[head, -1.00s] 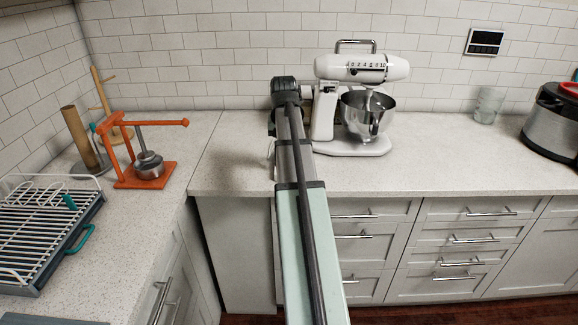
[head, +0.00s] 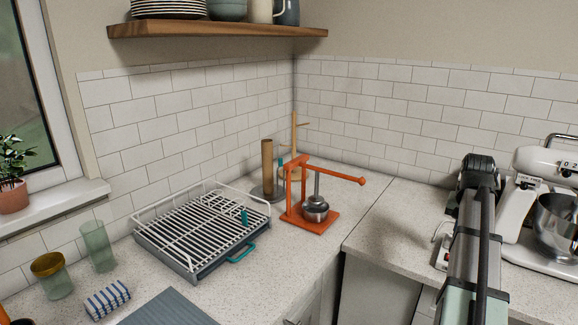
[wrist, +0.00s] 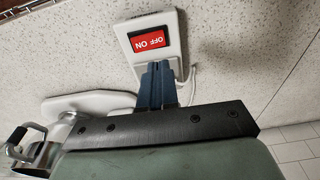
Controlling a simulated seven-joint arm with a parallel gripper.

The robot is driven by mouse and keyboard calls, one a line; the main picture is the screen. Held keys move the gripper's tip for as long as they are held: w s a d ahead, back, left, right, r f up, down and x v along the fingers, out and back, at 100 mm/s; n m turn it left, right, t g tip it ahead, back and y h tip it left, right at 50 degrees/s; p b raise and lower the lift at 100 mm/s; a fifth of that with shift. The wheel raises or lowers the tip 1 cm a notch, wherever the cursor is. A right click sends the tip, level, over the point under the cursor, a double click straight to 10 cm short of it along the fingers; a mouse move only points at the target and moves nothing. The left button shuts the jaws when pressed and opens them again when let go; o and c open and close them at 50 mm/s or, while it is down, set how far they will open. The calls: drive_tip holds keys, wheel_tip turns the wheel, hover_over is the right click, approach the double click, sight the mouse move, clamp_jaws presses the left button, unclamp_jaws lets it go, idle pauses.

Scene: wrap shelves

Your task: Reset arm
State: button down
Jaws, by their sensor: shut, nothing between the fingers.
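My gripper (wrist: 157,70) shows in the wrist view as two dark blue fingers pressed together, shut and empty. Its tips overlap the lower edge of a white switch box (wrist: 173,22) with a red OFF/ON rocker; I cannot tell whether they touch. In the head view my arm reaches over the counter at the right, and its upper end hides the gripper. The switch box (head: 442,257) shows partly beside the arm there. The white stand mixer (head: 545,165) with a steel bowl (head: 557,225) stands just right of the arm, cut by the picture edge.
An orange press (head: 297,192) stands in the corner, near a paper-towel holder (head: 267,170). Left are a dish rack (head: 190,235), glasses (head: 98,247) and a striped cloth (head: 107,299). A wooden shelf (head: 220,28) with dishes hangs above. Counter (head: 385,215) between press and arm is clear.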

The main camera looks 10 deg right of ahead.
drive_tip(key=s+a+f+n+g+y, duration=0.1)
drive_tip(key=s+a+f, duration=0.3)
drive_tip(key=a+f, duration=0.8)
drive_tip(key=s+a+f+n+g, duration=0.15)
drive_tip(key=s+a+f, duration=0.45)
drive_tip(key=f, duration=1)
drive_tip(key=s+a+f+g+y, duration=0.1)
drive_tip(key=s+a+f+g, duration=0.1)
drive_tip(key=a+f, duration=1.1)
drive_tip(key=s+a+f+n+g, duration=0.1)
drive_tip(key=s+a+f+n, duration=0.2)
drive_tip(key=s+f, duration=0.7)
drive_tip(key=s+a+f+n+g, duration=0.2)
drive_tip(key=s+a+f+n, duration=0.1)
drive_tip(key=s+a+f, duration=0.4)
drive_tip(key=s+f, duration=0.3)
drive_tip(key=shift+s+a+f+n+h, duration=0.3)
drive_tip(key=shift+a+f+n+h, duration=0.05)
drive_tip(key=shift+a+h, duration=0.05)
